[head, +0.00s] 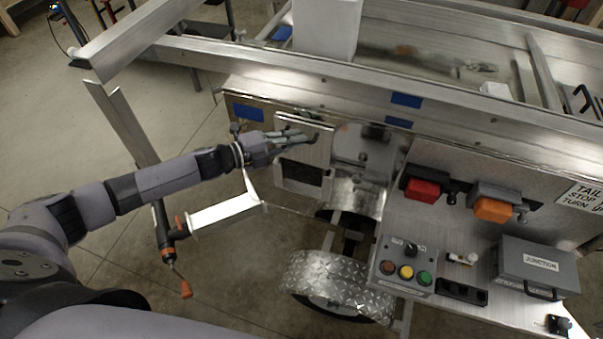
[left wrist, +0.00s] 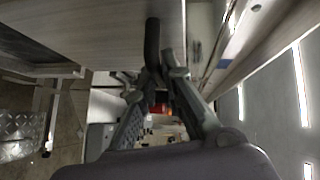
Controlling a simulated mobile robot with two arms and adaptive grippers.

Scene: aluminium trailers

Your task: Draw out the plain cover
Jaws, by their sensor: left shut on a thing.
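The plain cover (head: 316,150) is a flat bare aluminium plate on the trailer's side wall, with a dark rectangular gap (head: 301,175) at its lower part. My left gripper (head: 312,138) lies across its upper part, coming in from the left. The gripper is shut on a small dark part, seemingly the cover's handle, which shows as a dark bar (left wrist: 152,40) between the fingers in the left wrist view. The fingers hide most of the grip. My right gripper is not in view.
Farther right are red (head: 422,188) and orange (head: 493,209) lamps, a button box (head: 405,270) and a grey junction box (head: 537,268). A diamond-plate fender (head: 335,283) is below.

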